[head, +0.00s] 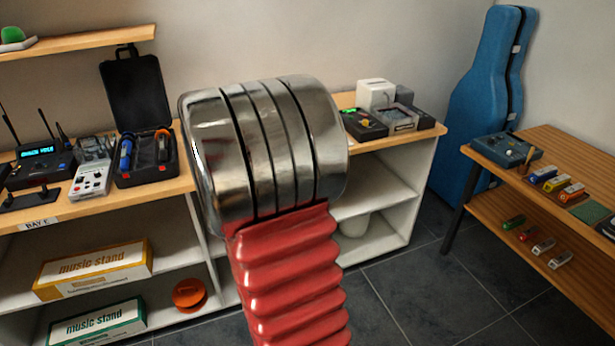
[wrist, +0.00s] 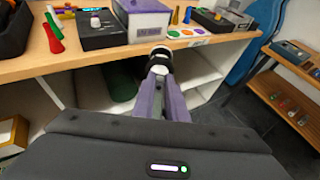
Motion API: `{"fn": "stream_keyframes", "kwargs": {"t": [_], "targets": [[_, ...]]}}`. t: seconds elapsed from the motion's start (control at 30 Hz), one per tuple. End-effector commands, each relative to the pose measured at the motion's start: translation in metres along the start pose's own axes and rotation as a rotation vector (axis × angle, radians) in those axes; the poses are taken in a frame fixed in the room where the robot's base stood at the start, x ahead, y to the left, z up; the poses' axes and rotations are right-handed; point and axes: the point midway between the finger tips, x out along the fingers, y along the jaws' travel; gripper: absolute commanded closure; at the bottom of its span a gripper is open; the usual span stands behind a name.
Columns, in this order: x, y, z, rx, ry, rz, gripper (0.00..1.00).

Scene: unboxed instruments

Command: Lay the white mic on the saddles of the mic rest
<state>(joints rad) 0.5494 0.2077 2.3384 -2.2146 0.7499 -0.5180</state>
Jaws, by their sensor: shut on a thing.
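In the wrist view my gripper (wrist: 160,76) is shut on a small white and black thing (wrist: 160,53), seen nearly end-on at the fingertips; it looks like the white mic. The held thing is in front of the worktop's front edge, and I cannot tell its height above it. In the head view my own arm hides the gripper and the held thing. A low black stand (head: 30,201) at the far left of the worktop may be the mic rest; its saddles are too small to make out.
The worktop (head: 60,209) carries a receiver (head: 42,157), a white-grey device (head: 92,180) and an open black case (head: 145,179) holding blue and orange mics. In the wrist view, a grey-purple box (wrist: 146,22) and coloured discs (wrist: 174,34) sit near the edge. A wooden side table (head: 505,182) stands right.

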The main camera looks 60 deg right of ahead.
Motion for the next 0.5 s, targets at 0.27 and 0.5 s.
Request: {"fn": "stream_keyframes", "kwargs": {"t": [0.27,0.5], "targets": [[-0.052,0.093,-0.047,-0.087,-0.002,0.207,1.00],[-0.106,0.159,-0.090,-0.156,-0.002,0.381,1.00]]}}
